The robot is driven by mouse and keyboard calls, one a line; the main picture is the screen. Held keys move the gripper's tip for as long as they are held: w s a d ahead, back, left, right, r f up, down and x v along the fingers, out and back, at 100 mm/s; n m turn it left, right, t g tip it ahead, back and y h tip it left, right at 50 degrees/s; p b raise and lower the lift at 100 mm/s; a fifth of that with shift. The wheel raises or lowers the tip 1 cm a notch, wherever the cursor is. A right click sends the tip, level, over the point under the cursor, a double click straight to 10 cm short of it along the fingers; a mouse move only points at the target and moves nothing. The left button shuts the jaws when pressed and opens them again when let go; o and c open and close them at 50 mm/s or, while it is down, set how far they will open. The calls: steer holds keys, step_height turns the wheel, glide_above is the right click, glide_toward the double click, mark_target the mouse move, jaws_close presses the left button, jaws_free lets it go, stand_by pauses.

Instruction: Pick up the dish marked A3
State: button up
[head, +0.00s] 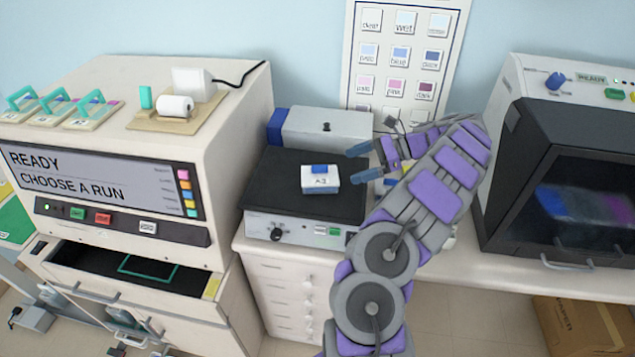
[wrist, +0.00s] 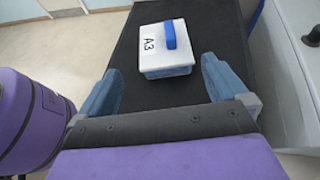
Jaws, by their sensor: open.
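The dish marked A3 (head: 320,180) is a small white box with a blue handle on its lid. It sits upright on the black top of a low device (head: 290,205) in the middle of the head view. In the wrist view the dish (wrist: 165,52) lies just beyond my fingertips, its A3 label to the left of the handle. My gripper (head: 368,160) is open and empty, to the right of the dish in the head view. In the wrist view my gripper (wrist: 162,75) has one blue finger on each side of the line to the dish, apart from it.
A large machine (head: 120,130) reading "READY CHOOSE A RUN" stands on the left. A grey box with a blue end (head: 325,128) is behind the black top. A dark-windowed machine (head: 560,180) stands on the right. The black top around the dish is clear.

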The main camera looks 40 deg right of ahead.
mark_target(324, 176)
steer(key=shift+w+a+f, duration=0.3)
steer(key=shift+w+f, duration=0.05)
steer(key=shift+f, duration=0.15)
steer(key=shift+w+f+b, duration=0.6)
steer(key=shift+w+f, duration=0.1)
steer(key=shift+f, duration=0.1)
steer(key=a, duration=0.1)
steer(key=w+a, duration=0.1)
steer(key=a, duration=0.1)
steer(key=w+a, duration=0.1)
steer(key=shift+a+f+b, duration=0.35)
steer(key=shift+f, duration=0.05)
steer(key=shift+w+a+f+b, duration=0.3)
steer(key=shift+w+a+f, duration=0.15)
steer(key=shift+w+f, duration=0.15)
steer(key=shift+w+a+f+b, duration=0.3)
steer(key=shift+w+a+f, duration=0.15)
steer(key=shift+w, duration=0.2)
steer(key=shift+w+a, duration=0.1)
steer(key=shift+a, duration=0.7)
steer(key=shift+c, duration=1.3)
steer(key=shift+d, duration=0.5)
steer(key=c, duration=0.6)
steer(key=shift+c, duration=0.6)
steer(key=shift+a, duration=0.1)
